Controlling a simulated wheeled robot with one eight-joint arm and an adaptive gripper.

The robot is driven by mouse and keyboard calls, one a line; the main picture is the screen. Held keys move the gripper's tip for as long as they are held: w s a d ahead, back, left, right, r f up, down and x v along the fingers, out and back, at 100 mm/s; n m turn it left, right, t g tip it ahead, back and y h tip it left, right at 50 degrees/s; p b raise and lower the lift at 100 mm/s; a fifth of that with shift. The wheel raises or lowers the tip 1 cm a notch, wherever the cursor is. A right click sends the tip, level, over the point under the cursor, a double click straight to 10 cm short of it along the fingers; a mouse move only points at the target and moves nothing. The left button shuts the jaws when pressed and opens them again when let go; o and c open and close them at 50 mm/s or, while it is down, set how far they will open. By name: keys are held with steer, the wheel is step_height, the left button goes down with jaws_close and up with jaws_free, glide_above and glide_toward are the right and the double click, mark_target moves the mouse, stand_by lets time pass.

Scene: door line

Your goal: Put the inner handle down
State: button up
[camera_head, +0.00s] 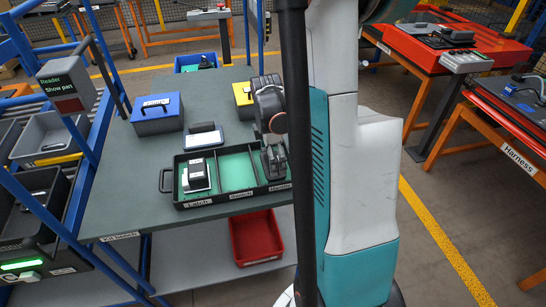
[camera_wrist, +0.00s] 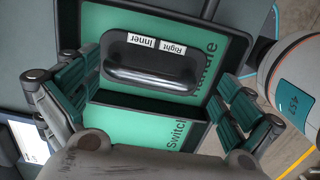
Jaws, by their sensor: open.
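The inner handle (camera_wrist: 152,72) is a dark grey plate with a rounded grip bar and white labels reading "Right" and "Inner". In the wrist view it lies over the green floor of the tray's handle compartment. I cannot tell whether it rests fully flat. My gripper (camera_wrist: 158,88) is open, with one finger on each side of the handle and visible gaps between. In the head view my gripper (camera_head: 274,158) is low over the right end of the black tray (camera_head: 238,194) and hides most of that compartment. The switch compartment (camera_wrist: 140,128) beside it is empty.
A dark and white latch part (camera_head: 196,174) stands in the tray's left compartment. A blue box (camera_head: 157,114), a phone-like device (camera_head: 204,137) and a yellow box (camera_head: 243,97) are behind on the kit bench (camera_head: 130,190). A red bin (camera_head: 256,237) sits below.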

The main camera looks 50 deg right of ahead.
step_height(320, 180, up, 12)
steer(key=p, duration=0.4)
steer(key=shift+w+a+r, duration=0.15)
steer(key=shift+w+a, duration=0.05)
steer(key=shift+a, duration=0.2)
